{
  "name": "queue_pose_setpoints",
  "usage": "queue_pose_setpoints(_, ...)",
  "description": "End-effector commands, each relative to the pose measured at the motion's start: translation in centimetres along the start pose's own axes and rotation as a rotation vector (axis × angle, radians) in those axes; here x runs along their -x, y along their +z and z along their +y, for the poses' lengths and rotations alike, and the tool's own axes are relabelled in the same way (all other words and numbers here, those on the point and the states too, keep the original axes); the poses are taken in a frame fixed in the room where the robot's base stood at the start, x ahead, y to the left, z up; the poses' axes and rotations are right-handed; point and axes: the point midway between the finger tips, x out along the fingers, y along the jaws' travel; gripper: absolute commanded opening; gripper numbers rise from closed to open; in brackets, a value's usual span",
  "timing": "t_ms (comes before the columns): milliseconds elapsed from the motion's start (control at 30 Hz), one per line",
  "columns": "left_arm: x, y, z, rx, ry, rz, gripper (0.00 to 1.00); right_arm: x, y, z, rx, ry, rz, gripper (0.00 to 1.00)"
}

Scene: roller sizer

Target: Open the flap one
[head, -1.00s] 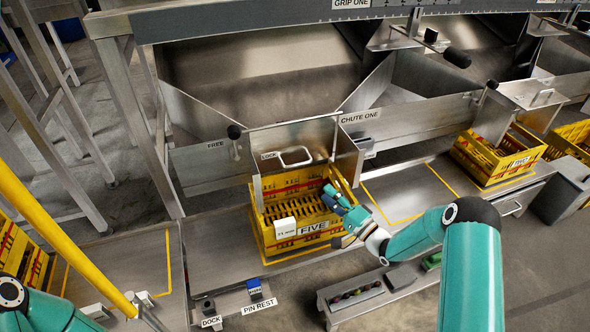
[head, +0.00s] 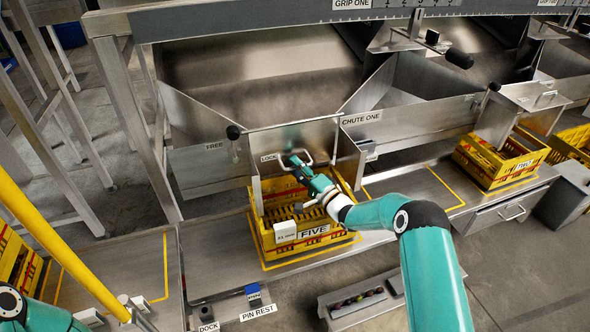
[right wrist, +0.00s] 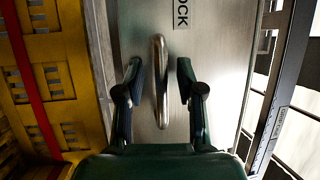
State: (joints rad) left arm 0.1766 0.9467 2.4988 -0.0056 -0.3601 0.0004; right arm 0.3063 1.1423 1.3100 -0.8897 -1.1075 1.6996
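In the right wrist view, the handle (right wrist: 159,82) lies between the two open fingers (right wrist: 160,80), with a gap visible on each side. Only teal links of my left arm show at the lower left of the head view; its gripper is out of sight.
A lever with a black knob (head: 233,132) stands left of the flap, near the FREE label. The chute one side wall (head: 410,122) is on the right. Another yellow crate (head: 497,160) stands further right.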

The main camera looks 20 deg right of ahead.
Motion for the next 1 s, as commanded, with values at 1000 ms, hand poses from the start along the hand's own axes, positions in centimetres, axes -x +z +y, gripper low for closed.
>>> queue_pose_setpoints(1000,1.2,0.0,0.4,0.0,0.0,0.0,0.0,0.6,0.2,-0.4,-0.016,0.043,-0.002,0.0)
